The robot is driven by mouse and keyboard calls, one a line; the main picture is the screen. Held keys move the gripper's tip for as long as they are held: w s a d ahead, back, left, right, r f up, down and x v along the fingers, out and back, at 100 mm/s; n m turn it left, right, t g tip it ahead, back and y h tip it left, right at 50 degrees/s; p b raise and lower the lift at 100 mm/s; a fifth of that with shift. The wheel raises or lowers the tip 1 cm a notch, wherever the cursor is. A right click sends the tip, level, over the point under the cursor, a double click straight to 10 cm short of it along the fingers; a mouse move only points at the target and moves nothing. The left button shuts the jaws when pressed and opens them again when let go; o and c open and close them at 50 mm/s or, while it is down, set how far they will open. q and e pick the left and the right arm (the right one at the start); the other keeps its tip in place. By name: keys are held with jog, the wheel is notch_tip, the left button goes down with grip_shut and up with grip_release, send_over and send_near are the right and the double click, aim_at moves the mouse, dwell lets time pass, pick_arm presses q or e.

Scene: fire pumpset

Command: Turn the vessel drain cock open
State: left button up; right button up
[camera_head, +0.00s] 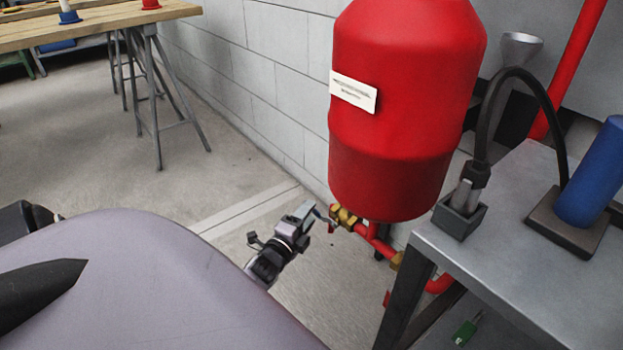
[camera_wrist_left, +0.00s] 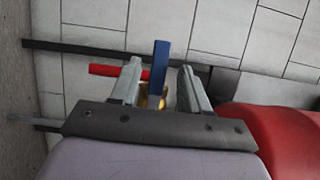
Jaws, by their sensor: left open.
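The red vessel (camera_head: 405,100) hangs by the wall, with a brass drain cock (camera_head: 345,216) below it on a red pipe. The cock's blue lever (camera_wrist_left: 160,68) stands between the two fingers of my left gripper (camera_wrist_left: 158,64) in the left wrist view, with part of the brass body (camera_wrist_left: 150,101) behind it. My left gripper (camera_head: 312,210) is open, just left of the cock in the head view. There is a gap between the lever and the right finger; whether the left finger touches it I cannot tell. My right gripper is not in view.
A grey metal table (camera_head: 510,225) stands right of the vessel, carrying a blue cylinder (camera_head: 590,175) and a black hose (camera_head: 515,72). A block wall (camera_head: 270,60) runs behind. A wooden workbench (camera_head: 90,24) is at the far left. The floor between is clear.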

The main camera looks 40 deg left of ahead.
pick_arm(q)
jog(key=shift+p+v, duration=0.45)
jog(key=shift+v, duration=1.6)
